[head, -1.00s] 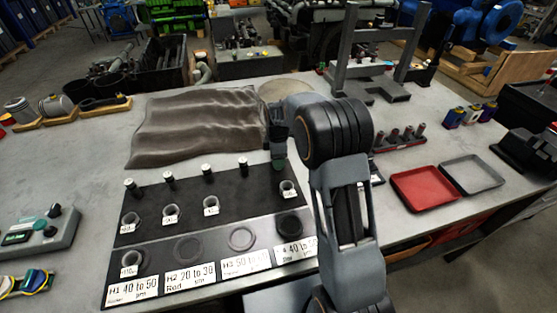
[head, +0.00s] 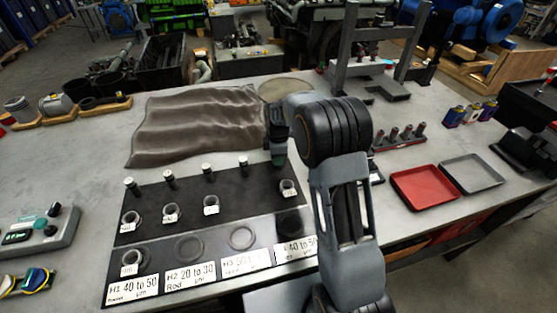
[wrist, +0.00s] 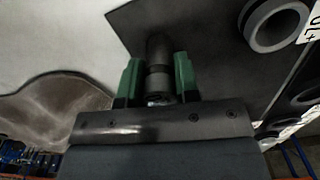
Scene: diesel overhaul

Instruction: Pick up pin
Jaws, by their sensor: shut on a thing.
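The pin (wrist: 158,58) is a dark grey cylinder between the two green fingers of my gripper in the wrist view. My gripper (wrist: 158,75) is shut on it, one finger on each side. In the head view my gripper (head: 279,159) is at the far right corner of the black mat, and the pin there is mostly hidden by the gripper and arm. Whether the pin touches the mat is hard to tell.
Several white-topped pins (head: 208,172) stand along the back of the black mat (head: 190,225), with tagged rings in front. A brown cloth (head: 195,125) lies behind. A rack of pins (head: 400,140), a red tray (head: 424,188) and a grey tray (head: 471,173) are right of my arm.

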